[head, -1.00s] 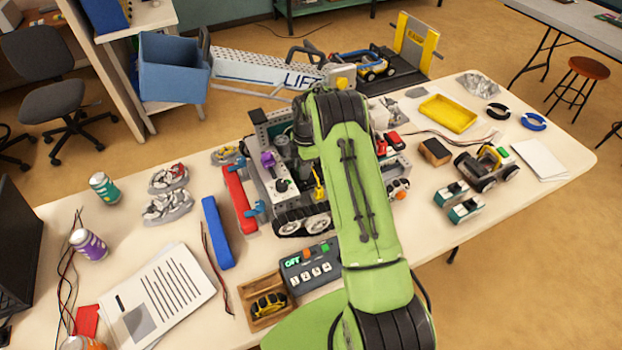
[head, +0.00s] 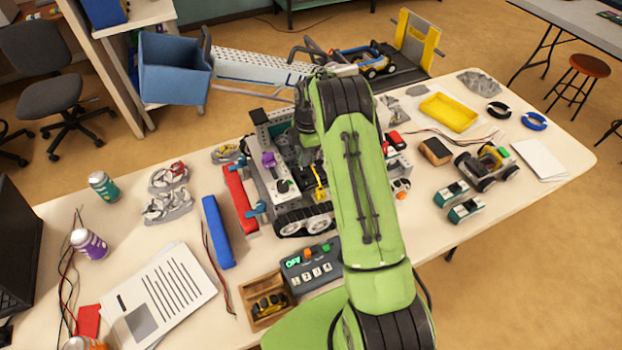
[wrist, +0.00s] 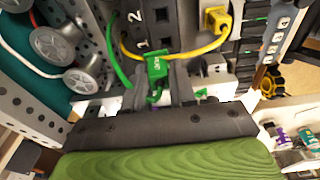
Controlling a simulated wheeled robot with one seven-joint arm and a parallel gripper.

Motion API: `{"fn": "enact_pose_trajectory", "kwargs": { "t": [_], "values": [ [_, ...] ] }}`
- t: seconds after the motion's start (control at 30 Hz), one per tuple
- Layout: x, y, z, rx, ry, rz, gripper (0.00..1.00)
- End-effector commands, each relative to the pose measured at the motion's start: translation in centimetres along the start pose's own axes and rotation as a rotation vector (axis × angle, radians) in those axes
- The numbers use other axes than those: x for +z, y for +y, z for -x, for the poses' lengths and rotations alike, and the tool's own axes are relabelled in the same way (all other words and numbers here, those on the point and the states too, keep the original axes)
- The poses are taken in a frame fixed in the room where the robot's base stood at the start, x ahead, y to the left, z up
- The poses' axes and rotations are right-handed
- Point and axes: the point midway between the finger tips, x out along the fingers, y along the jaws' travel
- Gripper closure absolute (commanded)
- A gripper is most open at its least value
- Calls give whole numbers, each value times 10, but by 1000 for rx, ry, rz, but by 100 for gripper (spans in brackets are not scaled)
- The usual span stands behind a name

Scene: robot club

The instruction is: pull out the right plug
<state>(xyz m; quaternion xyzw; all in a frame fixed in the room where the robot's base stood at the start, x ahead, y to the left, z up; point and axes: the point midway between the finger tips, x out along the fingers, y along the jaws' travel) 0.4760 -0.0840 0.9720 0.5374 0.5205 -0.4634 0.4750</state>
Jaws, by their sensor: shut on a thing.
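In the wrist view, my gripper (wrist: 163,92) is shut on a green plug (wrist: 157,66) with a green cable (wrist: 112,45). The plug is at a panel with sockets marked 1 and 2; I cannot tell whether it is seated. A yellow plug (wrist: 214,20) with a yellow cable (wrist: 188,55) sits to its upper right. In the head view, the tracked robot (head: 300,222) stands on the table, and my green arm reaches over its right side. The arm hides my gripper and the green plug there.
A control box (head: 310,265) showing OFF and a wooden tray (head: 268,312) stand in front of the tracked robot. A red bar (head: 240,200) and a blue bar (head: 217,232) lie to its left. A small wheeled car (head: 487,168) and yellow tray (head: 447,112) are at right.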

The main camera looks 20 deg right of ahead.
Motion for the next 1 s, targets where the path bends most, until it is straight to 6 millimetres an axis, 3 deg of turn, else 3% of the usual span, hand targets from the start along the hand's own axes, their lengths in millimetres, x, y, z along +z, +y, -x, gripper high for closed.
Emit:
{"fn": "enact_pose_trajectory", "kwargs": {
  "t": [1.0],
  "values": [
    [-3, -4, 28, 7, 0, 2, 100]
  ]
}}
